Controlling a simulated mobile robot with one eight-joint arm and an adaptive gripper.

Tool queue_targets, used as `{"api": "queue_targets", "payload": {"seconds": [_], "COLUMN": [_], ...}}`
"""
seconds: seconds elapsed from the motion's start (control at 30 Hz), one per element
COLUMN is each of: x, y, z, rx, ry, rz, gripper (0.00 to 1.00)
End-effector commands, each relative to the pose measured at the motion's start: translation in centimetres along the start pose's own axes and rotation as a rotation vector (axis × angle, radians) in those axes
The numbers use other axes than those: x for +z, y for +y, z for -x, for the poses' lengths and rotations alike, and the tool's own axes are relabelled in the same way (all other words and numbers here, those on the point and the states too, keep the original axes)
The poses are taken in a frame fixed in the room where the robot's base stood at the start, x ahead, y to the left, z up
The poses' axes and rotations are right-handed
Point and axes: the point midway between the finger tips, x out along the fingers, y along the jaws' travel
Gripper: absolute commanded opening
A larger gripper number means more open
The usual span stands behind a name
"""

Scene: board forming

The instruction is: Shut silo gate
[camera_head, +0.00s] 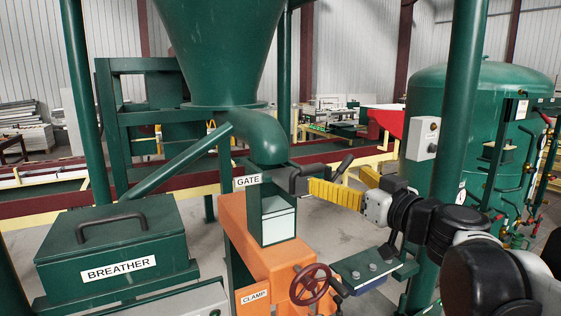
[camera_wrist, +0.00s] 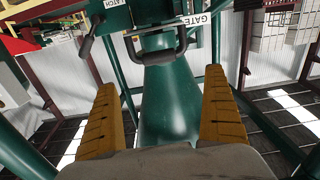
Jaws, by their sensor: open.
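The green silo (camera_head: 222,50) narrows into a curved outlet pipe (camera_head: 262,135) above a gate with a white GATE label (camera_head: 247,181). The gate's dark U-shaped handle (camera_head: 297,178) sticks out to the right. My gripper (camera_head: 314,190), with yellow fingers, is just right of the handle. In the wrist view the handle (camera_wrist: 155,52) lies ahead of my open gripper (camera_wrist: 160,80), roughly between the finger directions and apart from the tips. The gap between the fingers is empty. I cannot tell how far the gate slide is out.
A dark lever (camera_head: 344,165) juts out near the gate handle; it also shows in the wrist view (camera_wrist: 91,36) beside a LATCH label (camera_wrist: 117,3). Below are the orange clamp body (camera_head: 262,250) and a red handwheel (camera_head: 311,283). A green post (camera_head: 458,120) stands close to my arm.

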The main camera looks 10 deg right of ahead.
Motion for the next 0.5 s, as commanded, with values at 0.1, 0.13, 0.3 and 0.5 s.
{"api": "queue_targets", "payload": {"seconds": [0.1,0.13,0.3,0.5], "x": [0.0,0.0,0.0,0.0], "y": [0.0,-0.1,-0.2,-0.1], "z": [-1.4,-2.0,-5.5,-8.9], "rx": [-0.002,-0.003,-0.004,-0.003], "ry": [0.002,0.002,0.001,0.001], "rz": [0.002,0.001,0.001,0.000], "gripper": [1.00,1.00,1.00,1.00]}}
